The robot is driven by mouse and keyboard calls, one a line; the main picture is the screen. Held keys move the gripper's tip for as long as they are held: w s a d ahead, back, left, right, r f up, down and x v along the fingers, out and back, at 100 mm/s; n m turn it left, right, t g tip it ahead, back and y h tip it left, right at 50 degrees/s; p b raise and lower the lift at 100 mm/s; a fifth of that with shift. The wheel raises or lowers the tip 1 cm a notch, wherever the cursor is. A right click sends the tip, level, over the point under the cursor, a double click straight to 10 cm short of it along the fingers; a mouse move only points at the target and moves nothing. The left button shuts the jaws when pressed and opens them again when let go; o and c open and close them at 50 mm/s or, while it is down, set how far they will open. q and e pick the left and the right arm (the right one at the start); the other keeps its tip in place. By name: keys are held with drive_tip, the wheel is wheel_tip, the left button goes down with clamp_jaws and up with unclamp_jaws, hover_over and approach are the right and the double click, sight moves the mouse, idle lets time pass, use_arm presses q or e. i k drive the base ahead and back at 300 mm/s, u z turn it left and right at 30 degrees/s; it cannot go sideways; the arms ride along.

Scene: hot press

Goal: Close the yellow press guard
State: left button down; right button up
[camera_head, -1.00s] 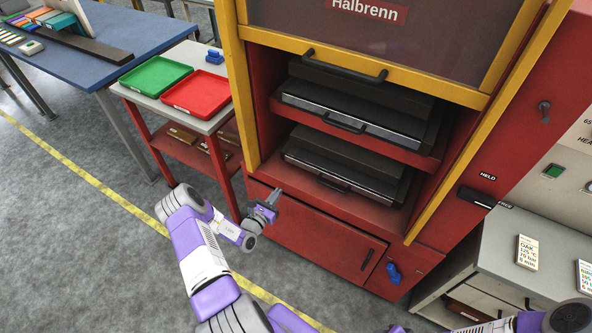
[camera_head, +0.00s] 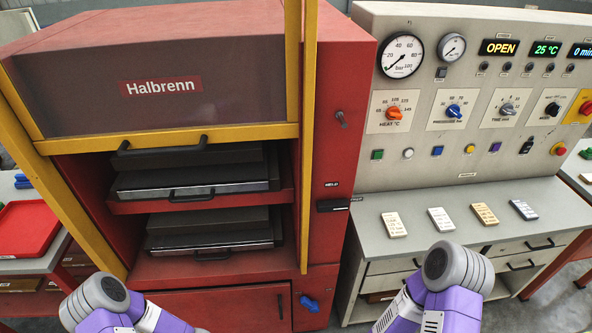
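The press guard (camera_head: 250,134) is a yellow-framed dark panel on the red press (camera_head: 345,90), with the name Halbrenn seen on its upper part. It is raised. Its lower yellow bar, with a black handle (camera_head: 162,148), is above the opening, and the press inside shows uncovered. Two dark platen levels, an upper one (camera_head: 190,180) and a lower one (camera_head: 210,238), are visible in the opening. Parts of both my arms show at the bottom edge, left and right, but neither gripper is in view.
A control panel (camera_head: 480,80) with gauges and knobs stands right of the press; a display reads OPEN. A grey cabinet (camera_head: 460,240) below it carries several small cards. A side table with a red tray (camera_head: 25,230) is at left. A black lever (camera_head: 332,206) sits beside the opening.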

sight(121, 142)
drive_tip(key=k, duration=1.3)
drive_tip(key=u, duration=0.7)
drive_tip(key=i, duration=1.1)
drive_tip(key=z, duration=0.4)
